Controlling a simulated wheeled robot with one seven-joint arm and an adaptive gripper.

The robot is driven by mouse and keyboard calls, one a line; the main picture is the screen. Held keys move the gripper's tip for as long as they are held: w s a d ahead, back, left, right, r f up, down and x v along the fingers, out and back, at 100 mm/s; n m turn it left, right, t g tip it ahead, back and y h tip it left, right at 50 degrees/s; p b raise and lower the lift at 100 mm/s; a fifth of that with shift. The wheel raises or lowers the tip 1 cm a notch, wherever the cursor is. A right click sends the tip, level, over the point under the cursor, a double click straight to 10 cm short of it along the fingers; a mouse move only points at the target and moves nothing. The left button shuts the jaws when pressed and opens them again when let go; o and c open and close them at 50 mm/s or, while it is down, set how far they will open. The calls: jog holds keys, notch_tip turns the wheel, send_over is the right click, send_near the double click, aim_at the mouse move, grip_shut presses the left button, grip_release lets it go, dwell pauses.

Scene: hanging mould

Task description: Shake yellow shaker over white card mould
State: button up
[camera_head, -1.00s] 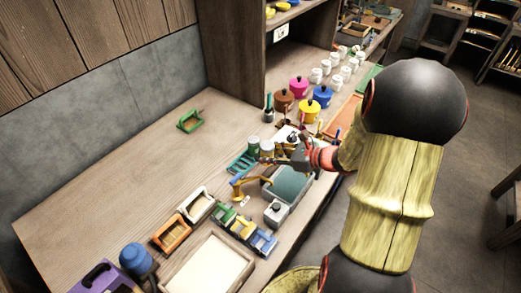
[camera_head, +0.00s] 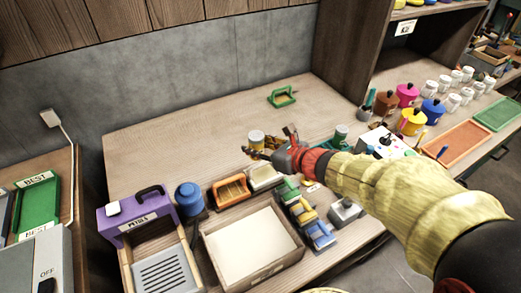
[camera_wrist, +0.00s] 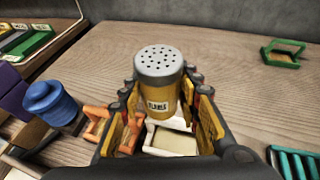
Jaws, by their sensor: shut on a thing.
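My gripper (camera_wrist: 165,108) is shut on the yellow shaker (camera_wrist: 158,105), which has a grey perforated lid and a dark-lettered label. The shaker is upright, lid up, and also shows in the head view (camera_head: 256,139), raised above the bench. The white card mould (camera_wrist: 170,138) is a small white frame with a pale beige inside. In the wrist view it lies below and behind the shaker, partly hidden by the shaker and fingers. In the head view the white card mould (camera_head: 266,177) sits on the bench just below my gripper (camera_head: 262,150).
An orange mould (camera_head: 231,189) stands left of the white one, then a blue round-topped object (camera_head: 189,196) and a purple machine (camera_head: 137,213). A large pale tray (camera_head: 296,257) is in front. Green, yellow and blue moulds stand right. The bench behind is mostly clear.

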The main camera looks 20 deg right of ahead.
jog(key=shift+w+d+f+m+t+h, duration=0.3)
jog(key=shift+d+f+m+h, duration=0.25)
jog(key=shift+d, duration=0.15)
jog(key=shift+d+f+m+h, duration=0.2)
jog(key=shift+d+m+h, duration=0.05)
jog(key=shift+d, duration=0.15)
jog(key=shift+s+d+r+g+h, duration=0.1)
jog(key=shift+d+r+g+h, duration=0.1)
jog(key=shift+g+h, duration=0.15)
jog(key=shift+s+r+g+p, duration=0.15)
jog(key=shift+g+p, duration=0.2)
jog(key=shift+p, duration=0.45)
jog(key=shift+d+h+p, duration=0.15)
jog(key=shift+h+p, duration=0.2)
jog(key=shift+p, duration=0.2)
jog(key=shift+s+n+g+p, duration=0.1)
jog(key=shift+n+g+p, duration=0.3)
jog(key=shift+p, duration=0.45)
jog(key=g+h+p, duration=0.1)
jog(key=p, duration=0.4)
jog(key=s+d+g+h+p, duration=0.1)
jog(key=p, duration=0.4)
jog(key=n+g+h+p, duration=0.1)
jog(key=g+p, duration=0.1)
jog(key=p, duration=0.4)
jog(key=shift+s+d+r, duration=0.15)
jog(key=shift+r, duration=0.15)
